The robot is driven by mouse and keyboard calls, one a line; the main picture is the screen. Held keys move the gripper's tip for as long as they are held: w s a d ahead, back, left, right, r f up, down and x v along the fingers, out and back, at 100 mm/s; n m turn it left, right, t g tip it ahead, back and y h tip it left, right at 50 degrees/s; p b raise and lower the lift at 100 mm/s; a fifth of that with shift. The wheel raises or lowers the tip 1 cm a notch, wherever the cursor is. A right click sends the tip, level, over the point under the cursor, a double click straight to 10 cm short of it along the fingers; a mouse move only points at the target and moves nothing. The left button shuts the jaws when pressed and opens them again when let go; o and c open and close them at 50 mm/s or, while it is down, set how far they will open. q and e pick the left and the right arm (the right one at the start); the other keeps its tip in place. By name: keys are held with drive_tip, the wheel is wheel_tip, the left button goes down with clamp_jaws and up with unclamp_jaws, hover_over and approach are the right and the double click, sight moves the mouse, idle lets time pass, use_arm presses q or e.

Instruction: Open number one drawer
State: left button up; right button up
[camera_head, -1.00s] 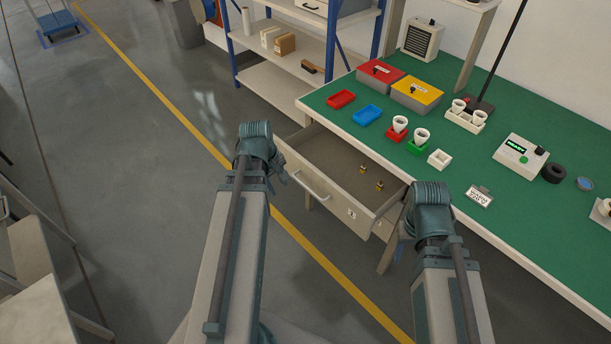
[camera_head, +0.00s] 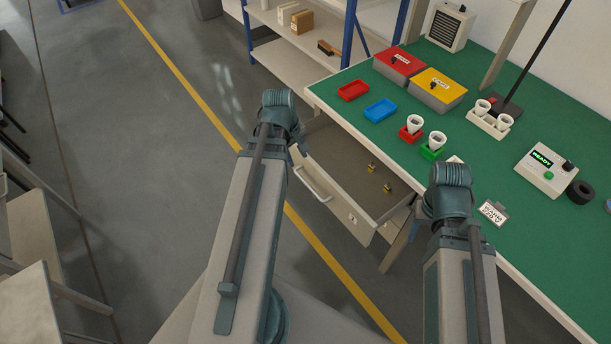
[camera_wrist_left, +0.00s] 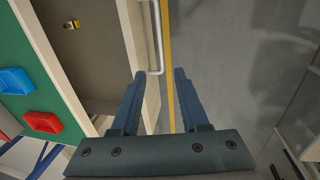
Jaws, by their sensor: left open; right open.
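The drawer (camera_head: 331,157) under the green-topped bench is pulled open, and a small label (camera_head: 353,218) on its front is too small to read for sure. Two small brass-and-dark pieces (camera_head: 371,167) lie inside. The bar handle (camera_head: 313,183) is on the drawer front. My left gripper (camera_head: 299,148) is beside the drawer front's left end, its fingers mostly hidden by the wrist. In the left wrist view the left gripper (camera_wrist_left: 160,72) is open and empty, its tips close to the handle (camera_wrist_left: 156,38). My right gripper (camera_head: 414,228) is near the drawer's right end, mostly hidden behind its wrist.
On the bench (camera_head: 470,90) stand red and yellow boxes (camera_head: 400,64), red and blue trays (camera_head: 380,110), white bulb holders (camera_head: 490,120) and a tester (camera_head: 547,170). A blue-post shelf (camera_head: 290,52) stands behind. Open floor (camera_head: 130,190) lies to the left.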

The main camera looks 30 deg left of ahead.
sight(305, 181)
use_arm(q)
drive_tip(key=f+b, duration=0.4)
drive_tip(key=w+f+b, duration=0.1)
drive_tip(key=f+b, duration=0.4)
drive_tip(key=w+d+f+b, duration=0.1)
drive_tip(key=f+b, duration=0.3)
drive_tip(key=shift+w+f, duration=0.2)
drive_tip(key=shift+f, duration=0.1)
clamp_jaws()
idle(1.2)
